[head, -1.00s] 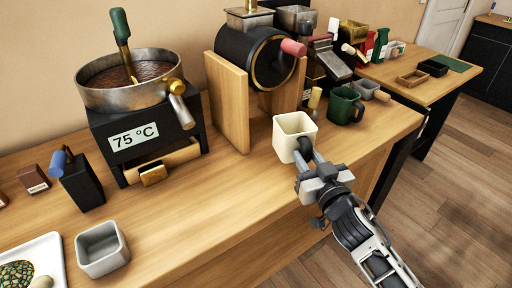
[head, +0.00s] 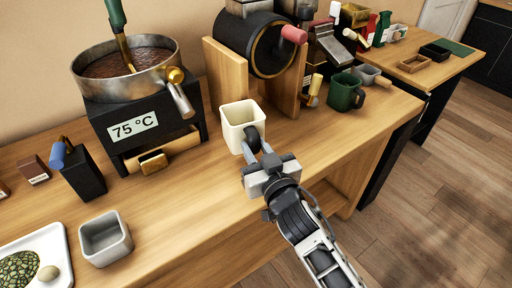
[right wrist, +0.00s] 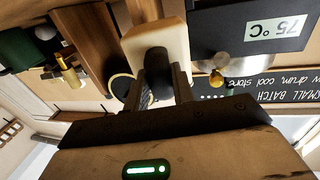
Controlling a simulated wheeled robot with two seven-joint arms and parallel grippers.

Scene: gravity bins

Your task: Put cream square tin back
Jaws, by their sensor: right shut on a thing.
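The cream square tin (head: 240,124) is upright and open-topped, near the middle of the wooden counter in the head view. My right gripper (head: 252,143) is shut on the tin's near wall, one dark finger inside the rim. Whether the tin touches the counter or hangs just above it, I cannot tell. In the right wrist view the tin (right wrist: 158,42) sits between the fingers of my right gripper (right wrist: 160,85). My left gripper is not in view.
A round pan on a black 75 °C heater (head: 140,125) stands to the left. A drum machine (head: 262,45) in a wooden frame stands behind the tin. A grey square tin (head: 105,240) is at the front left. A green mug (head: 345,93) is to the right.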

